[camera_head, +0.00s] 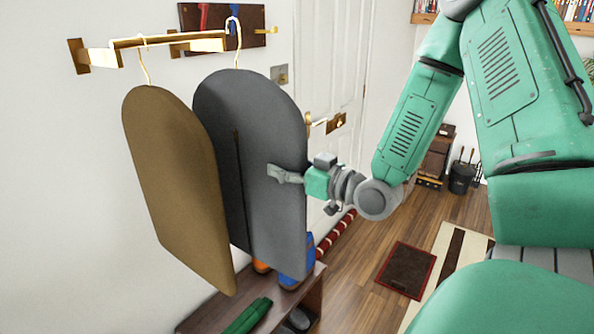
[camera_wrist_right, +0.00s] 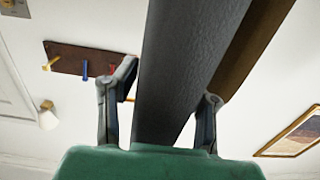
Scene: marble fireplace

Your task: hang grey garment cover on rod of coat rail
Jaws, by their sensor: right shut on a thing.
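The grey garment cover (camera_head: 275,130) hangs upright, with its thin hook (camera_head: 238,58) rising to the right end of the coat rail (camera_head: 101,59). The hook's curved top is level with or just above the rod (camera_head: 165,40); I cannot tell whether it rests on it. My right gripper (camera_head: 272,173) is shut on the cover's right part. In the right wrist view, the grey cover (camera_wrist_right: 185,70) lies between the two fingers of the right gripper (camera_wrist_right: 168,90). A brown garment cover (camera_head: 172,180) hangs from the rod to the left. My left gripper is out of view.
A dark peg board (camera_head: 255,32) with coloured pegs is on the wall behind the rail. A bench (camera_head: 315,297) with shoes stands below the covers. A white door (camera_head: 335,65) is behind. Open wooden floor (camera_head: 345,285) lies to the right.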

